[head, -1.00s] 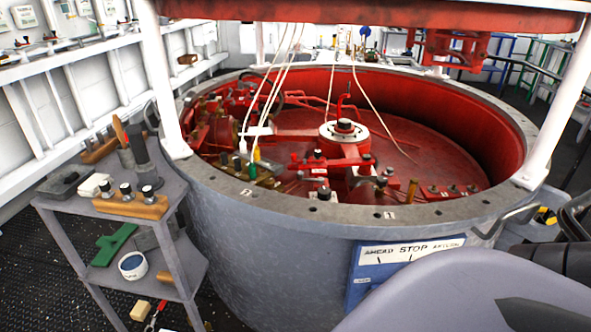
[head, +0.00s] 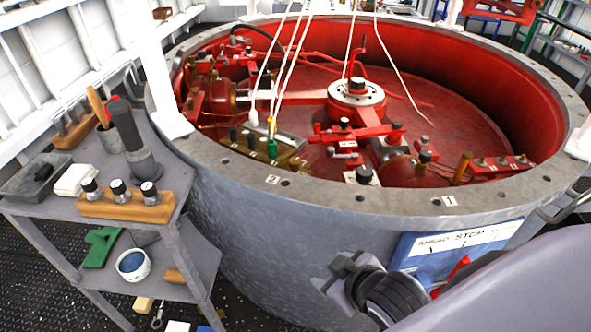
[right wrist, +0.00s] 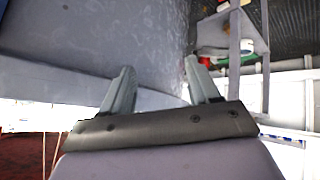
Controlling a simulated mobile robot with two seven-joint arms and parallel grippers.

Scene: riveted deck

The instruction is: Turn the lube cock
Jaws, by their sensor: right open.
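No part is clearly marked as the lube cock, and I cannot tell which fitting it is. A brass block (head: 285,158) with white, yellow and green fittings sits inside the near left of the red-lined tub (head: 500,110). The green fitting (head: 272,148) stands at the block's front. My right gripper (head: 335,272) is in front of the tub's grey outer wall, below the rim and apart from the block. In the right wrist view its two fingers (right wrist: 158,82) are spread with nothing between them. My left gripper is not in view.
A grey shelf stand (head: 60,213) at left carries a wooden block with knobs (head: 125,207), a dark upright tool (head: 130,140) and a white bowl (head: 133,266). White cords (head: 280,60) hang into the tub. A blue-and-white sign (head: 460,240) is on the tub's front.

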